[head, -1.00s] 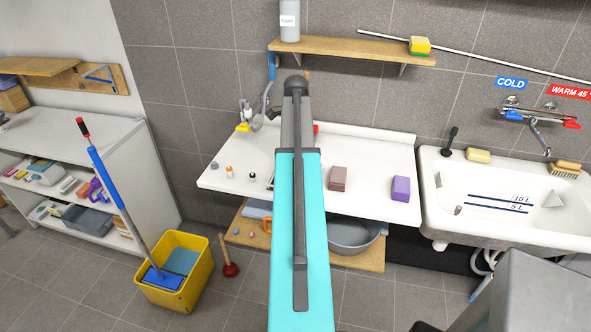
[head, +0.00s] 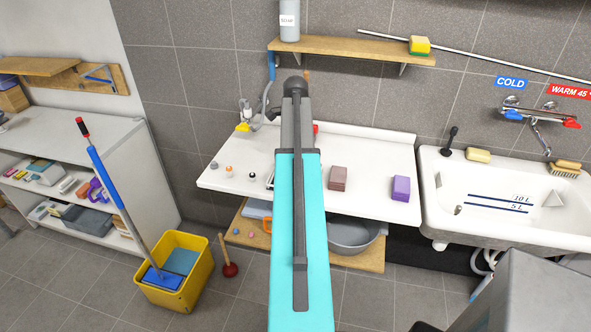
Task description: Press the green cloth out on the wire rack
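I see no green cloth and no wire rack for certain. My turquoise arm covers the middle of the white worktop (head: 375,150) and may hide them. A small dark-edged thing shows just left of the arm on the worktop, mostly hidden, and I cannot tell what it is. My gripper is not visible, so its opening and anything in it cannot be seen.
On the worktop stand a brown block (head: 338,178), a purple block (head: 401,188) and small knobs at left. The white sink (head: 436,205) is at right. A yellow bucket (head: 206,278) with a mop, a plunger (head: 229,268) and a white shelf (head: 75,130) are at left.

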